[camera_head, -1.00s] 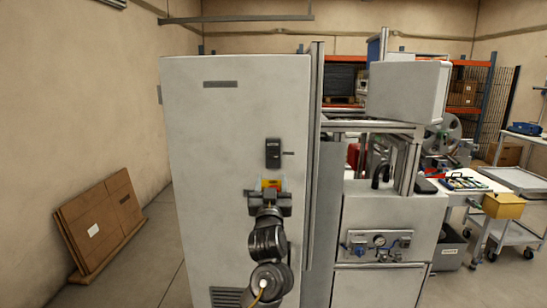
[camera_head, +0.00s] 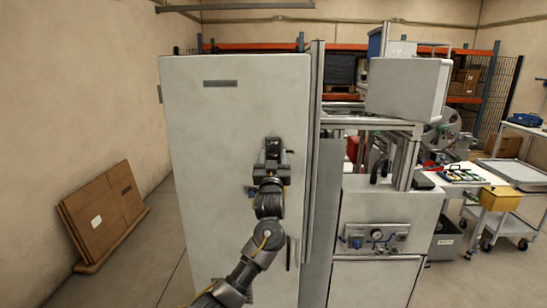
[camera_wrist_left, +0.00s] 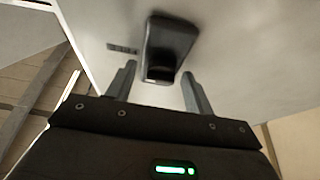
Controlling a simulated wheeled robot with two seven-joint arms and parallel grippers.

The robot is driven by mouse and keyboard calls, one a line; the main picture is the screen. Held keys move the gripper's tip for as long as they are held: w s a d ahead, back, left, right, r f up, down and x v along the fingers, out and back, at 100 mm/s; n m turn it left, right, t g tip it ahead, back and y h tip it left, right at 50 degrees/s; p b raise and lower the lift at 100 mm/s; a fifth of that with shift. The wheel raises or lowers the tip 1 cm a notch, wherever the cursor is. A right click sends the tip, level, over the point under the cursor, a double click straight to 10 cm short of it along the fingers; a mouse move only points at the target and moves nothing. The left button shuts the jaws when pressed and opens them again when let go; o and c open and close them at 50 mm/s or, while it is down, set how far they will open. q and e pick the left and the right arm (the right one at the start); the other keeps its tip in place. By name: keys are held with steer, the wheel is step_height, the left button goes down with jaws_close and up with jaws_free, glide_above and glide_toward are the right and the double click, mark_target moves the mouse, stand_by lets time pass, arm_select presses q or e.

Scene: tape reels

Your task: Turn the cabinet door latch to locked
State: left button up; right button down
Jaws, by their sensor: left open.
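The grey cabinet door (camera_head: 215,140) stands closed and fills the left middle of the head view. Its dark latch (camera_head: 273,143) sits near the door's right edge, with its lower part covered by my gripper. In the left wrist view the latch (camera_wrist_left: 171,40) is a dark, rounded upright block with a small dark label beside it. My left gripper (camera_wrist_left: 158,70) is open, with one finger to each side of the latch's lower end. I cannot tell whether the fingers touch it. In the head view the left gripper (camera_head: 272,158) is up against the latch area.
A dark vertical handle (camera_head: 289,254) is on the door below, beside my arm. A machine frame with a gauge panel (camera_head: 377,237) stands close to the right of the cabinet. Flat cardboard (camera_head: 102,210) leans on the left wall. The floor between is clear.

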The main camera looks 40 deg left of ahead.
arm_select(q)
steer(key=c, duration=1)
steer(key=shift+o, duration=0.2)
